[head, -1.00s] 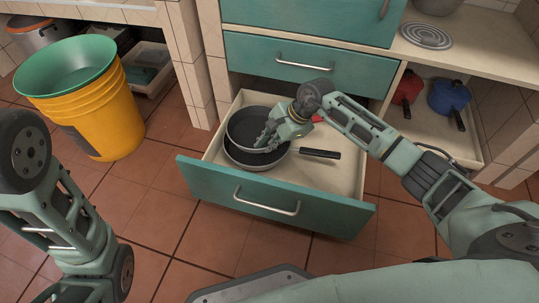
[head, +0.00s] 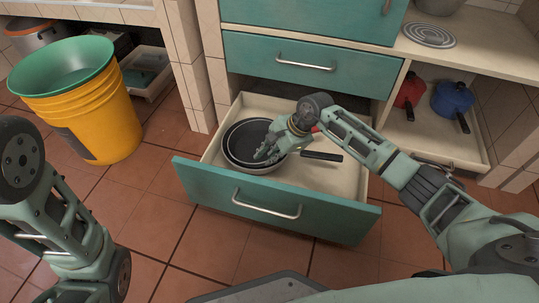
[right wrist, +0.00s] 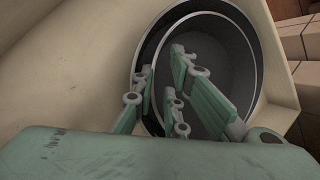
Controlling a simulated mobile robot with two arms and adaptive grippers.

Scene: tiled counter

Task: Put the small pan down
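The small pan (head: 247,135), dark inside with a thin pale rim, sits nested inside a larger dark pan (head: 253,169) in the open drawer. In the right wrist view, the small pan (right wrist: 220,45) lies within the rim of the larger pan (right wrist: 150,50). My right gripper (head: 267,152) is over the right side of the pans. Its fingers (right wrist: 161,78) are apart, with the small pan's rim running between them. A black handle (head: 322,156) sticks out to the right; the gripper hides part of the rims. My left gripper is out of view.
The teal-fronted drawer (head: 225,188) is pulled out, with bare floor right of the pans. A closed drawer (head: 270,60) is above. Red (head: 410,88) and blue (head: 450,97) pans stand on the right shelf. A yellow bucket (head: 95,120) stands left.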

